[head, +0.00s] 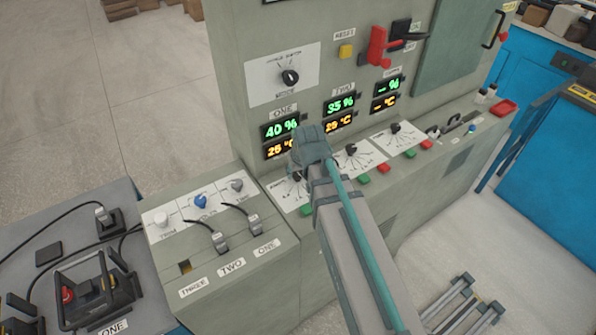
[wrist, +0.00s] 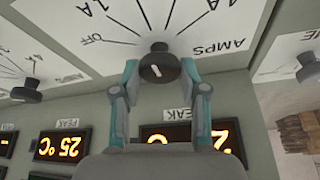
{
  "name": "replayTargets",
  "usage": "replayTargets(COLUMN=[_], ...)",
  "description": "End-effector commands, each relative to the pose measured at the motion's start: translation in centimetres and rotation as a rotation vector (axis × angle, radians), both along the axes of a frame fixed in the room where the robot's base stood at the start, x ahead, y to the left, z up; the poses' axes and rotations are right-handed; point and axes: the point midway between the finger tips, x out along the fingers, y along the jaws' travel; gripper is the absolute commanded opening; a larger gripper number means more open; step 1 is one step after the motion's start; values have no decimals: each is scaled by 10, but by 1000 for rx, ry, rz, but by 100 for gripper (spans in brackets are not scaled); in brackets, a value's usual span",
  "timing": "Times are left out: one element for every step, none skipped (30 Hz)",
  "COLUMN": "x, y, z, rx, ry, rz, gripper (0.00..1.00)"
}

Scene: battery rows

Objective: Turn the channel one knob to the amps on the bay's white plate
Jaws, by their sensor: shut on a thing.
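In the wrist view, my gripper (wrist: 159,72) has its two teal-and-grey fingers closed on either side of a dark round knob (wrist: 158,62). The knob has a short white mark on its face; which scale value it meets is unclear. It sits on a white dial plate (wrist: 205,38) that appears upside down, with OFF, several amp marks and the word AMPS. In the head view, my gripper (head: 311,143) is over the channel one dial plate (head: 288,194), under the ONE display (head: 280,129). It hides its fingertips and most of the knob. No amp value on a separate bay plate is legible.
Channel two's dial (head: 352,150) and a third dial (head: 395,128) stand to the right, with red and green buttons near them. A MODE knob (head: 290,77) is above. On the left are a blue knob (head: 201,201), cables and a battery (head: 95,291).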

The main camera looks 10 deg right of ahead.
Motion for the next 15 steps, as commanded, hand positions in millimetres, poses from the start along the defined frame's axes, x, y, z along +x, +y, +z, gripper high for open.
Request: replayTargets(x=[1, 1, 1, 1, 1, 1, 1, 1, 1, 1, 1, 1, 0, 0, 0], y=[0, 0, 0, 0, 0, 0, 0, 0, 0, 0, 0, 0, 0, 0, 0], z=[1, 1, 1, 1, 1, 1, 1, 1, 1, 0, 0, 0, 0, 0, 0], rx=[0, 0, 0, 0, 0, 0, 0, 0, 0, 0, 0, 0, -1, -1, -1], ry=[-2, -2, -2, -2, -2, -2, -2, -2, -2, -2, -2, -1, -1, -1, -1], rz=[0, 0, 0, 0, 1, 1, 1, 1, 1, 1, 1, 1, 2, 2, 2], gripper=[8, 8, 8, 8, 8, 8, 8, 48, 55, 60, 65, 67, 67, 67, 67])
